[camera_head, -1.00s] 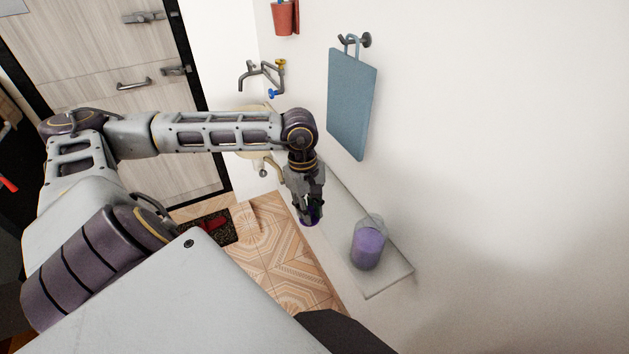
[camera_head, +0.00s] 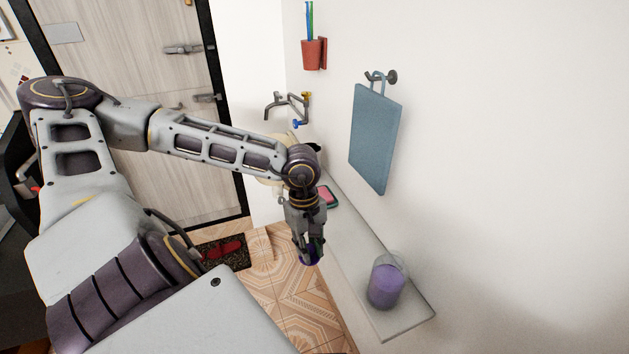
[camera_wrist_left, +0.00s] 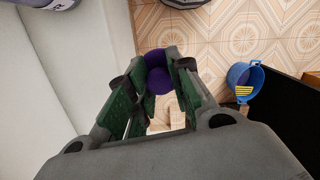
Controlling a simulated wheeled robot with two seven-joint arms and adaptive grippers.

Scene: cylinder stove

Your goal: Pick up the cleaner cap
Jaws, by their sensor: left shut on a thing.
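The cleaner cap (camera_wrist_left: 158,80) is a dark purple round piece. It sits between the fingertips of my left gripper (camera_wrist_left: 160,72), which is shut on it. In the head view the purple cap (camera_head: 309,256) shows at the lower end of my left gripper (camera_head: 309,250), held to the left of the shelf. A clear container (camera_head: 387,282) with purple contents stands upright on the shelf, apart from the gripper. My right gripper is not in view.
The narrow pale shelf (camera_head: 400,325) runs along the white wall, with a pink-topped item (camera_head: 328,196) farther back. A blue-grey board (camera_head: 375,138) hangs above. A blue bucket (camera_wrist_left: 243,80) stands on the tiled floor. A red-patterned mat (camera_head: 222,252) lies near the door.

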